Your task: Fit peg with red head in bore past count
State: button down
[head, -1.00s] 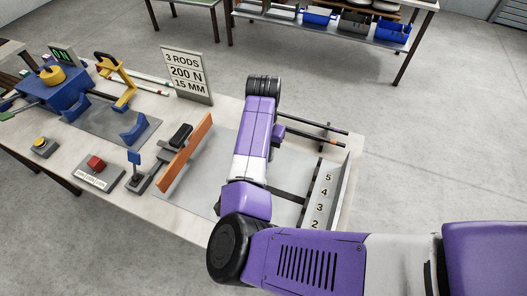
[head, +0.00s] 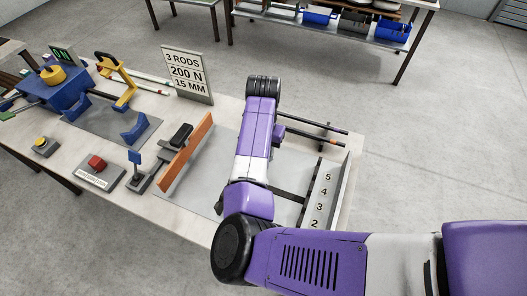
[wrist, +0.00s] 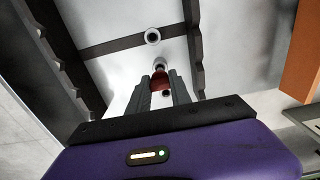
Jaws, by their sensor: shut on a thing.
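In the wrist view my gripper (wrist: 161,92) is shut on the peg with the red head (wrist: 160,79). The red head sits between the two grey fingers; most of the peg is hidden. A pale ring-shaped bore (wrist: 153,36) shows on a dark crossbar, farther up the picture than the peg. Another pale round end shows just beyond the red head; I cannot tell whether it is a bore or part of the peg. In the head view my arm hides the gripper and peg. A numbered strip (head: 322,195) reading 5, 4, 3, 2 stands to the arm's right.
A sign (head: 187,75) reads 3 RODS, 200 N, 15 MM. An orange bar (head: 186,155) stands left of my arm. A red button (head: 96,163), a yellow button (head: 40,143) and a blue press (head: 60,90) are farther left. Dark toothed rails flank the wrist view.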

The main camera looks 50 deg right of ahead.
jog(key=shift+f+b, duration=0.85)
jog(key=shift+f, duration=0.95)
jog(key=c, duration=1.1)
grip_release()
jog(key=shift+r+b, duration=0.5)
jog(key=shift+r, duration=3.45)
